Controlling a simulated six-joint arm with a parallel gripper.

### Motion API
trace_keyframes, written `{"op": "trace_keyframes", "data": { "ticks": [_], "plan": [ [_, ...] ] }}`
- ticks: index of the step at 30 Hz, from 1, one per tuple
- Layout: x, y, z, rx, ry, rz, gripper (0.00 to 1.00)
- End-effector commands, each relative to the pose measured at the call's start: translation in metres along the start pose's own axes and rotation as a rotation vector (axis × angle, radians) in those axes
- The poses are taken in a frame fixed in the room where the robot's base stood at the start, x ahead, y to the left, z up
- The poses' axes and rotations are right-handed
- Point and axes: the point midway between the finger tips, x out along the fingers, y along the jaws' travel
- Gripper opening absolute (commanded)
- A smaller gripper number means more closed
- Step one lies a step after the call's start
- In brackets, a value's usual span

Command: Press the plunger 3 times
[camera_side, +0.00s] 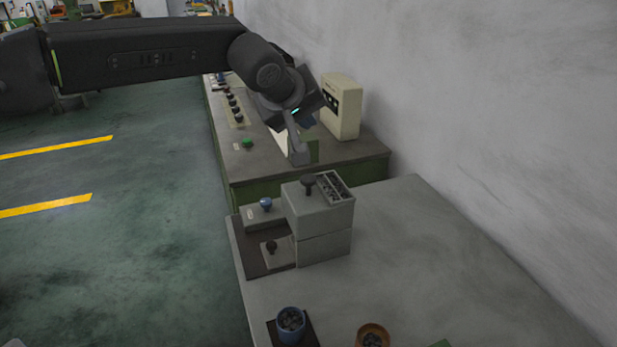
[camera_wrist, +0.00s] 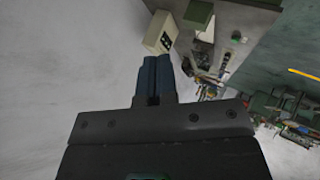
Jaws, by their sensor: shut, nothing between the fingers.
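A grey box-shaped machine (camera_side: 318,222) stands on the near bench. A dark round-topped knob, likely the plunger (camera_side: 308,182), stands upright on its top. In the wrist view my shut gripper fingers (camera_wrist: 156,66) show side by side, and the knob cannot be made out there.
Beside the knob is a tray (camera_side: 334,187) of small dark parts. A blue cup (camera_side: 291,324) and an orange bowl (camera_side: 373,336) stand in front. A cream box (camera_side: 341,106) stands behind.

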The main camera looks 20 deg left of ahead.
Motion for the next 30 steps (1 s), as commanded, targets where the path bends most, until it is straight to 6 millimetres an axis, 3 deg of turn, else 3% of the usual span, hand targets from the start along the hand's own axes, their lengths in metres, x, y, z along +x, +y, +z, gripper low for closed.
{"op": "trace_keyframes", "data": {
  "ticks": [8,21,30],
  "plan": [
    [0.005,-0.004,0.004,0.001,-0.001,-0.002,0.00],
    [0.045,-0.034,0.033,0.002,-0.002,-0.002,0.00],
    [0.060,-0.044,0.044,0.001,-0.001,-0.001,0.00]
  ]
}}
